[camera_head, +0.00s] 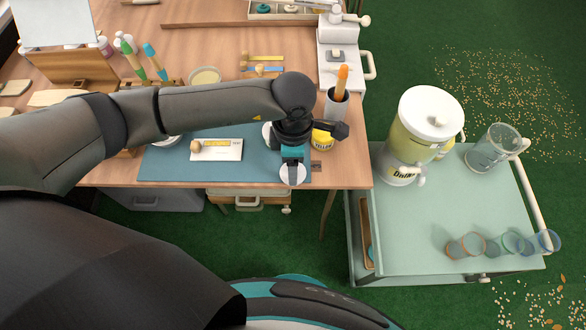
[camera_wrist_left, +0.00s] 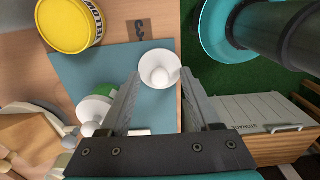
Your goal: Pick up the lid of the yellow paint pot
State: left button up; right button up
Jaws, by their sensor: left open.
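The yellow paint pot (camera_head: 323,139) stands on the table just right of my left gripper. In the left wrist view the pot (camera_wrist_left: 68,26) shows a round yellow top with no white lid on it. A white round lid with a knob (camera_wrist_left: 160,69) lies on the blue mat near its edge; it also shows in the head view (camera_head: 293,175). My left gripper (camera_wrist_left: 161,76) is open above this lid, which appears between its fingertips, apparently untouched. A green pot (camera_wrist_left: 98,97) with a white knobbed lid stands left of the fingers. My right gripper is not in view.
The blue mat (camera_head: 165,167) bears a white card (camera_head: 226,153). A dark cup with a brush (camera_head: 336,105) stands behind the yellow pot. A green trolley (camera_head: 440,215) with a drink dispenser (camera_head: 425,130) is to the right. A storage box (camera_wrist_left: 255,108) sits below the table edge.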

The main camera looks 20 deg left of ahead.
pick_arm(q)
grip_shut()
dwell(0.3)
jog(key=shift+r, duration=0.15)
